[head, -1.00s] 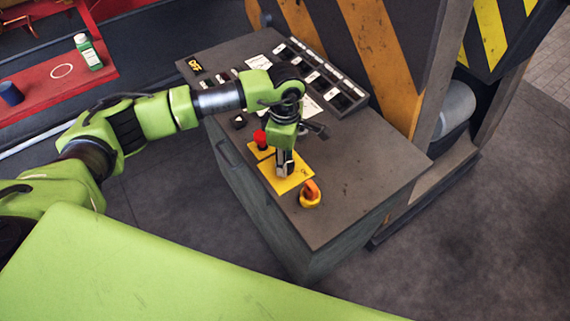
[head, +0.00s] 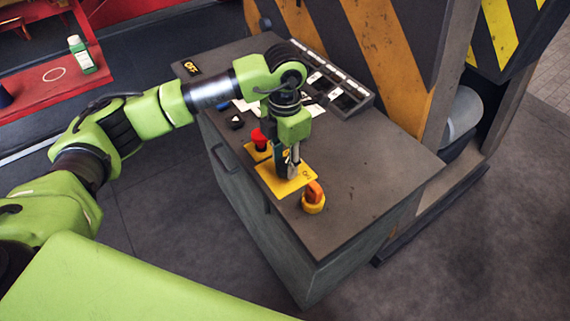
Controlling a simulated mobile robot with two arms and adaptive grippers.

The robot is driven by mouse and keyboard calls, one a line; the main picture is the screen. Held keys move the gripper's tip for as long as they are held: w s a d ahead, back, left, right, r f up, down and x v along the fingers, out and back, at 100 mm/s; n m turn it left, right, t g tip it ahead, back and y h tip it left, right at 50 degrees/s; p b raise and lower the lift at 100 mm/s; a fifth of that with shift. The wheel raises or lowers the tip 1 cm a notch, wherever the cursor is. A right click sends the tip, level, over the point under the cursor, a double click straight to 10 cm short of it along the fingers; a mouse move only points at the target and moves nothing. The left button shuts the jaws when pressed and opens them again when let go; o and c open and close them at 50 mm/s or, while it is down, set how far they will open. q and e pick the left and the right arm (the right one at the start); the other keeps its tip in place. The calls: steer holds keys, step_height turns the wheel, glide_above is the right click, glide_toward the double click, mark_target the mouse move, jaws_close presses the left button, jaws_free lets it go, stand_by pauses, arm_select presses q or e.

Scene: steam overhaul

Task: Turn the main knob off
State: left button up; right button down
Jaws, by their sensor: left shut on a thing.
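My left gripper (head: 287,171) points down onto a yellow plate (head: 272,180) on top of the grey control cabinet (head: 370,160). It is shut on the main knob at the plate's middle; the fingers hide nearly all of the knob, so its setting cannot be read. Small dark lettering shows on the plate just right of the fingers. My right gripper is not in view.
A red push button (head: 259,139) stands close behind the plate. An orange knob on a yellow base (head: 313,197) stands in front of it to the right. A switch row (head: 340,92) lines the back, below a striped machine frame (head: 385,60). The cabinet's right top is clear.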

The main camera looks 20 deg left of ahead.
mark_target(285, 164)
arm_select(q)
steer(key=shift+n+b, duration=0.5)
steer(key=shift+n, duration=0.4)
steer(key=shift+r, duration=0.1)
steer(key=o, duration=1.1)
step_height(285, 164, up, 12)
steer(key=shift+f, duration=0.1)
